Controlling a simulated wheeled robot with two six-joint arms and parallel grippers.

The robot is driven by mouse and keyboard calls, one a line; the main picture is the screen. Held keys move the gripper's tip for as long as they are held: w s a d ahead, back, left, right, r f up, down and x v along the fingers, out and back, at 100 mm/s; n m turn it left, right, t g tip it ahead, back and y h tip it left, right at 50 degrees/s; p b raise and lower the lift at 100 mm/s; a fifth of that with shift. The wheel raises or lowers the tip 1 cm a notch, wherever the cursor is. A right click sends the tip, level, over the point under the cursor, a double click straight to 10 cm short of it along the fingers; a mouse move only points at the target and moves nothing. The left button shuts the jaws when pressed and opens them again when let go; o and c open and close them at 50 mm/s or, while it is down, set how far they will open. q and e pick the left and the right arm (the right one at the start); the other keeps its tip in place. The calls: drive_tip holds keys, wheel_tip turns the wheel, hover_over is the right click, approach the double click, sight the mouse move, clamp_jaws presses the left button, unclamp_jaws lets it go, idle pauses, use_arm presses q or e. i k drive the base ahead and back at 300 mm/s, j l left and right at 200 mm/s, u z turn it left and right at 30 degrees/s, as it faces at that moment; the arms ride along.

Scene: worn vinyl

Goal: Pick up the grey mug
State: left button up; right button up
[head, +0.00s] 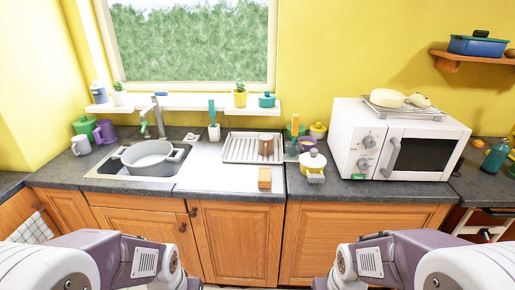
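A light grey mug (81,145) stands on the dark countertop at the far left, left of the sink. A purple mug (105,132) is close to its right, and a green lidded pot (85,126) is just behind it. My two arms come in at the bottom left and bottom right corners. Their forward ends run out of the picture at the bottom edge, so neither gripper can be made out. Both arms are well in front of the counter, far from the grey mug.
A grey pot (148,160) sits in the sink under the faucet (159,112). A drying rack (241,149) holds a brown cup (266,145). A white microwave (399,141) stands at the right. Free countertop (107,187) lies in front of the sink.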

sight(82, 146)
drive_tip(key=u, duration=1.45)
